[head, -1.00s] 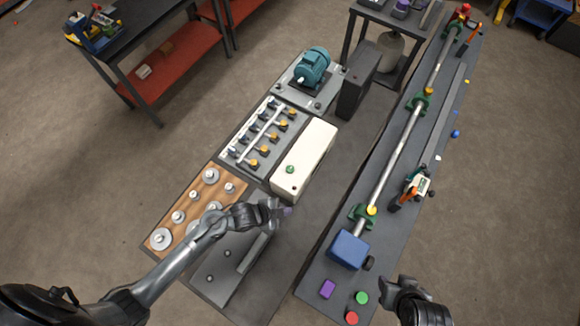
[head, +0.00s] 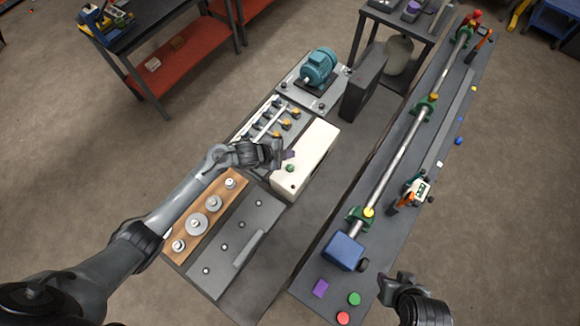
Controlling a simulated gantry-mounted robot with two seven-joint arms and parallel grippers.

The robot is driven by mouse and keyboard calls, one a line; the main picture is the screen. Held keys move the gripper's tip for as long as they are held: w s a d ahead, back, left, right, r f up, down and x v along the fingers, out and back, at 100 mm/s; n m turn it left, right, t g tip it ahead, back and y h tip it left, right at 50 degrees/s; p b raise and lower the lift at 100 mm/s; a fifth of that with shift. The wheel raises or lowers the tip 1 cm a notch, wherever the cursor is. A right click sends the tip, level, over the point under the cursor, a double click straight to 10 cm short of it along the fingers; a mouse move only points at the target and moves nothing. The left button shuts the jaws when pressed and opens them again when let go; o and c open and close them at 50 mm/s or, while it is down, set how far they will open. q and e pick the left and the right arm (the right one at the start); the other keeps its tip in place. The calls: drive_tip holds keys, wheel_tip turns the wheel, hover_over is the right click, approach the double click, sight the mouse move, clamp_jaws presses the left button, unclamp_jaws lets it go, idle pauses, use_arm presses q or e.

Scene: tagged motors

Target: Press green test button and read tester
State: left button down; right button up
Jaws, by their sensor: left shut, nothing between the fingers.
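The tester is a cream-white box (head: 317,160) on the bench at the centre of the head view. A round green button (head: 290,168) sits on its top near the front left, with a small dark spot nearby. My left gripper (head: 284,154) is shut and empty, over the box's left edge just beyond the green button. Whether it touches the box I cannot tell. No reading on the tester is legible. My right gripper (head: 394,284) is low at the right, beside the long bench and away from the tester; its finger opening is unclear.
A teal motor (head: 319,67) sits behind the tester, with a dark upright box (head: 362,82) to its right. A wooden board with metal discs (head: 205,217) lies under my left arm. The long bench carries a shaft (head: 400,150), a blue block (head: 344,251) and loose coloured pieces.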

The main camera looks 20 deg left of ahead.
use_arm(q)
drive_tip(key=shift+f, duration=0.15)
drive_tip(key=b, duration=0.7)
hover_over(288, 169)
wheel_tip(288, 169, down, 7)
drive_tip(key=shift+f, duration=0.1)
drive_tip(key=shift+f+b, duration=0.45)
drive_tip(key=shift+f, duration=0.25)
idle(1.1)
drive_tip(key=shift+f, duration=0.15)
drive_tip(key=shift+f+b, duration=0.25)
drive_tip(key=shift+b, duration=0.05)
